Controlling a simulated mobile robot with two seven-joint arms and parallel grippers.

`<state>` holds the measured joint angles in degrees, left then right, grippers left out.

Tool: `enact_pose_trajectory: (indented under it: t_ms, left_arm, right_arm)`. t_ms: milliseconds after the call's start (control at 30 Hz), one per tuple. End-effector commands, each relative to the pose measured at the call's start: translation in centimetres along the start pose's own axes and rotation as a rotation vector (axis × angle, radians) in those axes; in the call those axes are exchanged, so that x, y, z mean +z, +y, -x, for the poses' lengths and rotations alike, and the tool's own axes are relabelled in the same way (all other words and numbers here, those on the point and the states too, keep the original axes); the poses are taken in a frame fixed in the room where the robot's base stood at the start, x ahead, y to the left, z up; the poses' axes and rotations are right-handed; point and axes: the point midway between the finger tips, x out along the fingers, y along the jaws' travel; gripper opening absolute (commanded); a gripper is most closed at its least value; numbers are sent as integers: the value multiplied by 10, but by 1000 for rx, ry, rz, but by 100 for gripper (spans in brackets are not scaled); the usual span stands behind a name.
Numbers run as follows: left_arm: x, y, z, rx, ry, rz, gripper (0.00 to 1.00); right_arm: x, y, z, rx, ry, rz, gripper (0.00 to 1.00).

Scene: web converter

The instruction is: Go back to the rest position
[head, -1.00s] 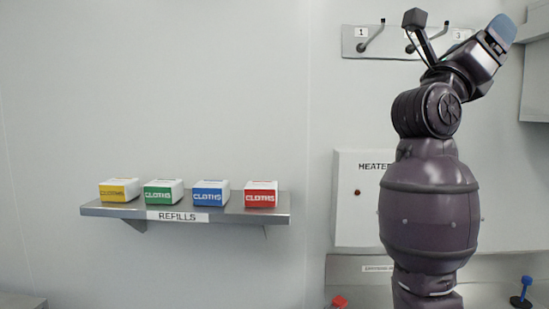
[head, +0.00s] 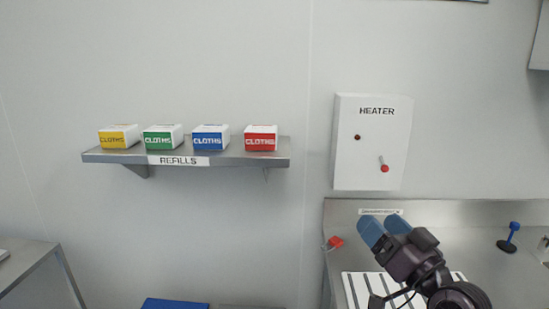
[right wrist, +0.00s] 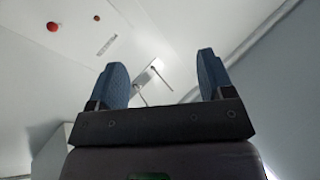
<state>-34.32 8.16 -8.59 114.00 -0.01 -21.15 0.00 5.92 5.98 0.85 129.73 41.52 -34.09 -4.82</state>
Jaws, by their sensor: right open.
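My right gripper (head: 384,229) is low at the right of the head view, in front of the steel counter, with its two blue fingers pointing up and left. In the right wrist view its fingers (right wrist: 161,80) stand apart with nothing between them, so it is open and empty. Beyond the fingers, that view shows the wall and part of a hook rail (right wrist: 148,77). My left gripper is in neither view.
A shelf (head: 225,157) marked REFILLS holds several CLOTHS boxes. A HEATER panel (head: 372,145) hangs above the counter (head: 450,240). On the counter are a red object (head: 335,242), a white ribbed tray (head: 357,289) and a blue-handled tool (head: 513,232). A blue object (head: 175,303) shows at the bottom.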

Motion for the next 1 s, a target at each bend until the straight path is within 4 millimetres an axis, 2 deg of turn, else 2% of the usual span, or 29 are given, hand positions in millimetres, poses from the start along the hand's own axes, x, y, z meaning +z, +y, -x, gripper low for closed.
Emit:
enact_pose_trajectory:
  t_ms: [33,167,200,267,300,400,500,600,1000]
  left_arm:
    - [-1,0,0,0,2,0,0]
    - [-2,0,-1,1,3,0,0]
    - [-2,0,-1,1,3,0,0]
    - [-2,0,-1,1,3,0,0]
    - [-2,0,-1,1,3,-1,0]
    - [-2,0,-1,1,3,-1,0]
    - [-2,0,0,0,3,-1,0]
    - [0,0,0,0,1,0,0]
    - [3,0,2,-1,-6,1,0]
  right_arm:
    - [28,7,18,43,-104,23,74]
    - [88,21,66,153,-367,74,74]
    - [105,25,84,189,-448,85,74]
    - [128,31,112,245,-568,101,74]
    - [143,34,132,283,-649,109,74]
    - [170,39,181,374,-832,122,74]
    - [187,40,220,445,-970,126,74]
    - [197,40,251,502,-1073,127,74]
    - [211,31,343,676,-1368,115,74]
